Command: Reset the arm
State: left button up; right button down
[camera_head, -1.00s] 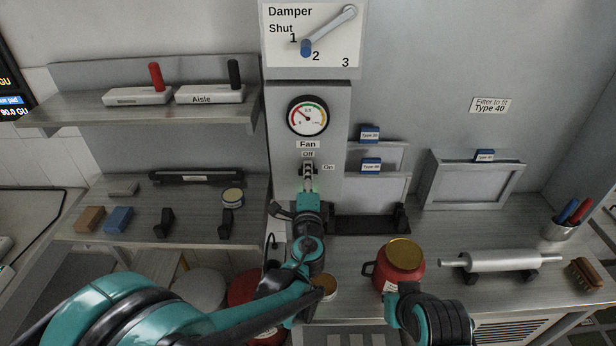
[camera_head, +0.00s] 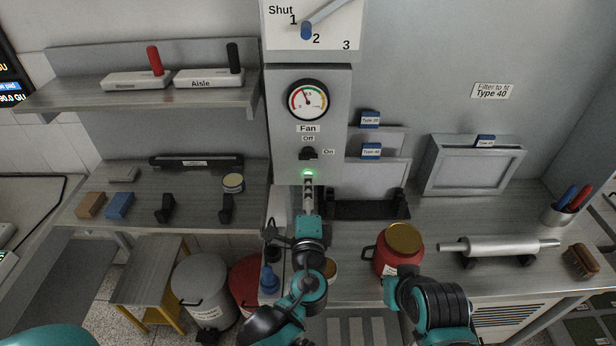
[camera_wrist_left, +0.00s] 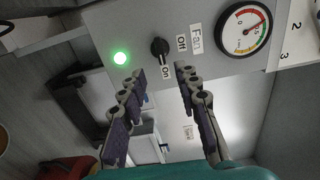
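My left gripper (camera_head: 308,182) is below the fan switch (camera_head: 308,153) in the head view. In the left wrist view, the two fingers of the left gripper (camera_wrist_left: 163,76) stand apart with nothing between them, so it is open. The black fan switch (camera_wrist_left: 160,50) is beyond the fingertips, apart from them, turned toward On. A green light (camera_wrist_left: 120,58) glows beside it; in the head view the green light (camera_head: 308,173) sits just above the fingertips.
A red canister (camera_head: 386,264) with a gold lid stands on the counter, close to my right arm. A roller (camera_head: 500,246) and a brush (camera_head: 581,262) lie farther right. A gauge (camera_head: 307,101) is above the switch. A shelf (camera_head: 140,97) juts out at left.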

pick_arm(q)
jog(key=shift+s, duration=0.5)
jog(key=s+a+f+n+g+y+b, duration=0.25)
jog(key=a+f+n, duration=0.25)
jog(key=a, duration=0.3)
jog(key=s+a+f+n+g+y+b, duration=0.1)
jog(key=a+f+n+g+b, duration=0.3)
jog(key=a, duration=0.3)
jog(key=s+a+f+n+g+h+b, duration=0.3)
jog(key=s+f+n+g+b, duration=0.1)
jog(key=s+f+n, duration=0.5)
jog(key=s+f, duration=0.2)
jog(key=s, duration=0.2)
jog(key=shift+f, duration=0.3)
